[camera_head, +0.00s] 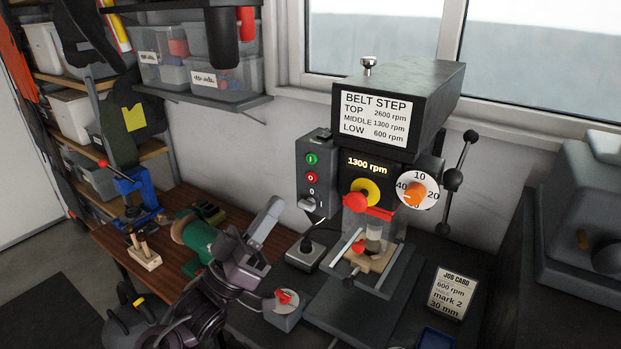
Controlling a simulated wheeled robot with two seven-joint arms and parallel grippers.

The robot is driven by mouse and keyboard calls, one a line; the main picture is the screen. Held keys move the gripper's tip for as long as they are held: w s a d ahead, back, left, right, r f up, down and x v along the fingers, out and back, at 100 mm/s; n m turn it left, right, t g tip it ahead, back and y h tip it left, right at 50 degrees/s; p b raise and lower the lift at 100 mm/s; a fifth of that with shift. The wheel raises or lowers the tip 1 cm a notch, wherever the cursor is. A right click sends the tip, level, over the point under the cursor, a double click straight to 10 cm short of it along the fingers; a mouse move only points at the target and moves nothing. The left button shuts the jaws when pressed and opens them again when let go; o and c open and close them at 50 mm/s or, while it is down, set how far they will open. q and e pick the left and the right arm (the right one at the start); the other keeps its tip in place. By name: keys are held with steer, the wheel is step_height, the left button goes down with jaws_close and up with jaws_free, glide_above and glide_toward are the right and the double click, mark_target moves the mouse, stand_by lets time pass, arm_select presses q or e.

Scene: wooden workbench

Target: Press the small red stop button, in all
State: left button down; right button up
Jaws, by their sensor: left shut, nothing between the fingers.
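The small red button (311,178) sits on the front of a dark switch box (316,165) at the left side of the drill press head. A green button (311,158) is above it and a silver lever switch (308,203) is below it. My left gripper (272,208) is shut and empty, pointing up, to the left of and lower than the switch box. It looks apart from the red button, which is in plain view. My right gripper is not in view.
A small grey box with a red knob (287,297) and a job card (450,293) stand on the bench. A green-bodied machine (197,237) lies left.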

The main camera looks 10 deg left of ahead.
mark_target(311, 177)
arm_select(q)
steer(key=w+d, duration=0.2)
steer(key=w, duration=0.4)
steer(key=shift+w+d+b, duration=0.2)
steer(key=shift+b, duration=0.25)
stand_by(1.5)
steer(key=shift+w+d, duration=0.15)
steer(key=shift+w, duration=0.25)
steer(key=shift+w+d, duration=0.1)
steer(key=shift+w, duration=0.2)
stand_by(0.7)
steer(key=shift+s, duration=0.15)
steer(key=shift+s+a, duration=0.25)
steer(key=shift+s, duration=0.35)
